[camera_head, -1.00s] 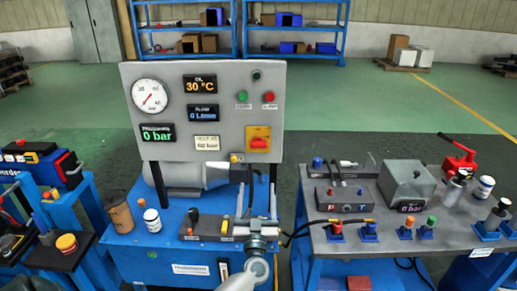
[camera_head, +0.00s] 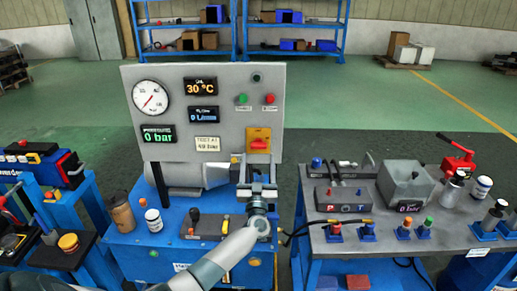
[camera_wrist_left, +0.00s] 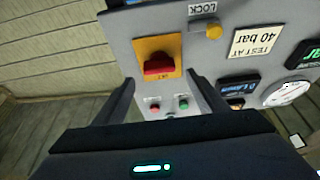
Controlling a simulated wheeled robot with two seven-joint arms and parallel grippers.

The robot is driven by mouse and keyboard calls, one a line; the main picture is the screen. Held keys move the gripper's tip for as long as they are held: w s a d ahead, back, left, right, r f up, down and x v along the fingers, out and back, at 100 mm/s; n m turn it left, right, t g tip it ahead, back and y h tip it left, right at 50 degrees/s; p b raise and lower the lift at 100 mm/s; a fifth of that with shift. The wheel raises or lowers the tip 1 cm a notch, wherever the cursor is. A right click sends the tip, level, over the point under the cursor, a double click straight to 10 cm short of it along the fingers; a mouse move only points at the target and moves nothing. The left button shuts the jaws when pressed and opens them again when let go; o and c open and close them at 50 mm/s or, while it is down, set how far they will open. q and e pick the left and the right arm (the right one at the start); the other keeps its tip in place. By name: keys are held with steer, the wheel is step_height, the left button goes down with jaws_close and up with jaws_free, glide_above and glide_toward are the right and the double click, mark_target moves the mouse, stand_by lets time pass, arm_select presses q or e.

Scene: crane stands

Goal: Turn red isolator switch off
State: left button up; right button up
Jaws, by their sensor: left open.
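The red isolator switch (camera_head: 259,144) sits on a yellow plate (camera_head: 251,133) at the lower right of the grey control panel (camera_head: 223,90). In the left wrist view the red switch (camera_wrist_left: 158,66) shows upside down, with its handle lying across the yellow plate (camera_wrist_left: 171,44). My left gripper (camera_head: 257,172) is open and empty just below the switch, apart from it. In the left wrist view its two dark fingers (camera_wrist_left: 160,95) are spread, with the switch beyond the gap between them. My right gripper is not in view.
The panel also carries a gauge (camera_head: 151,97), displays, and a green (camera_head: 242,99) and a red button (camera_head: 269,99). A grey bench (camera_head: 450,222) with fittings and a metal box stands at the right.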

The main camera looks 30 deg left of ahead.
mark_target(259, 147)
arm_select(q)
steer(key=shift+x, duration=2.65)
steer(key=shift+d, duration=0.1)
steer(key=c, duration=1.1)
